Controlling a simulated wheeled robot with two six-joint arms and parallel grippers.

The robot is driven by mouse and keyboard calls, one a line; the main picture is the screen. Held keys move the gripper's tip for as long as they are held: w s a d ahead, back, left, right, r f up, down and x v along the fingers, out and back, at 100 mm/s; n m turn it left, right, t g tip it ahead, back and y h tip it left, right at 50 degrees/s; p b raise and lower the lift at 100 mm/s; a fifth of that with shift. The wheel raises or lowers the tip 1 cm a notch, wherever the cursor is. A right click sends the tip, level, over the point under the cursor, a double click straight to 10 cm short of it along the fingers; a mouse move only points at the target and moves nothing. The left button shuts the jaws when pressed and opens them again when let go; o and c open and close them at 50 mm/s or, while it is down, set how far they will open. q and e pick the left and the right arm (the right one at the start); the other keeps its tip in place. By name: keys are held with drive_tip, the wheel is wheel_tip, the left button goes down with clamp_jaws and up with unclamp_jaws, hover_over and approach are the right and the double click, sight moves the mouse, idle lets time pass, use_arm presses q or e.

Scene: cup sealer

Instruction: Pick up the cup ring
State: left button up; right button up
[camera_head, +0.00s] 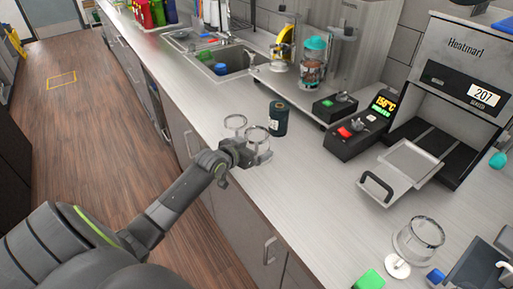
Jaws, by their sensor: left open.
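A clear round ring-like piece (235,121) is near the counter's front edge, just beyond my left gripper. A second clear round piece (257,134) is right at the gripper's far side, partly hidden by it. I cannot tell which of the two is the cup ring, or whether the gripper touches either. My left gripper (250,154) is open and low over the counter edge, reaching in from the lower left. My right gripper is not in view.
A dark canister (278,118) stands just right of the clear pieces. The sealer (460,75) with its pulled-out tray (398,170) is at right. A clear cup (418,238) on a white stand is lower right. The sink (215,62) lies behind. The counter's middle front is clear.

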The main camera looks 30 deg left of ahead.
sight(253, 146)
use_arm(q)
drive_tip(key=shift+x, duration=1.6)
drive_tip(key=shift+f, duration=0.1)
drive_tip(key=c, duration=1.1)
drive_tip(key=shift+c, duration=0.4)
